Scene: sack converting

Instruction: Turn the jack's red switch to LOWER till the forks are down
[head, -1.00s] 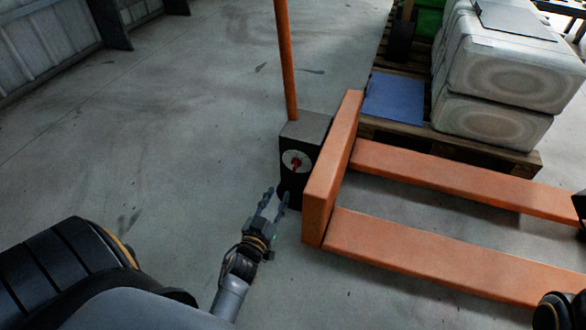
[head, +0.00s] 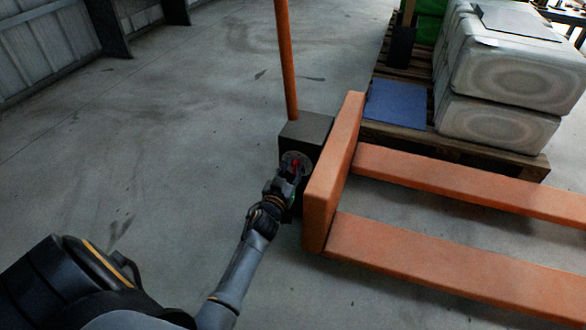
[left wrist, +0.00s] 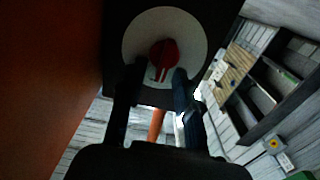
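The orange pallet jack has a dark box (head: 308,128) at the foot of its orange handle bar (head: 286,65). On the box is a round pale dial (left wrist: 193,40) with a red switch (head: 295,163) at its middle. The switch also shows in the left wrist view (left wrist: 163,52). My left gripper (head: 291,171) is at the dial, partly covering it. In the left wrist view its two dark fingers are apart (left wrist: 154,80), at either side of the switch's lower end, with gaps between. The two forks (head: 465,185) reach right; their height is hard to judge. My right gripper is out of view.
A wooden pallet (head: 456,152) behind the jack carries pale stacked sacks (head: 500,124) and a blue sheet (head: 395,102). The jack's orange upright plate (head: 332,175) stands just right of my left gripper. The concrete floor (head: 180,140) to the left is clear.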

